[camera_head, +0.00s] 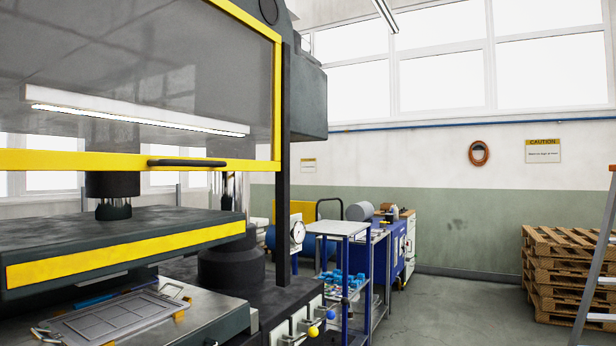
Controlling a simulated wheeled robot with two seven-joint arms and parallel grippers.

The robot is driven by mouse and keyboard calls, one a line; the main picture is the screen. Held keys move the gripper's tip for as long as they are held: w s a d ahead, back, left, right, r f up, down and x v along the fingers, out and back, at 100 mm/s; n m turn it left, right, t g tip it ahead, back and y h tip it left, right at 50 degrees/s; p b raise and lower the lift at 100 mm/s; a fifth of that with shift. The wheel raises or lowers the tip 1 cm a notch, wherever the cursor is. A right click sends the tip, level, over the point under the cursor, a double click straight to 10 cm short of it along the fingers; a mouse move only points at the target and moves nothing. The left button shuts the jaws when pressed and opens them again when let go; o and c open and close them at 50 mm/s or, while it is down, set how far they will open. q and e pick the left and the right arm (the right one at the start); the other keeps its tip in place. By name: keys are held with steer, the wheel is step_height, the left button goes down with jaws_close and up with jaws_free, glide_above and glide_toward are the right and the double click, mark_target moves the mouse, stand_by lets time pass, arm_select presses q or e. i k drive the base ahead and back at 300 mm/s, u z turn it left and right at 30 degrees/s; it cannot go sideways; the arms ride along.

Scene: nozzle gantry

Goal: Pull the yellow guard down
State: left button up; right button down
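The yellow guard (120,159) is a yellow-framed clear panel on the front of the press at the left. It stands raised, with its bottom bar above the press platen (130,245). A black handle (187,162) sits on the bottom bar near its right end. The guard's left side lies outside the picture. Neither of my grippers shows in the head view.
A mould plate (110,316) lies on the press bed under the platen. Levers with yellow and blue knobs (313,331) stick out at the press front. A blue trolley (343,229), stacked pallets (565,270) and a ladder (600,260) stand to the right. Floor between them is clear.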

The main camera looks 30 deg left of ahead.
mark_target(10, 159)
steer(key=i, duration=1.1)
steer(key=u, duration=1.75)
steer(key=i, duration=0.45)
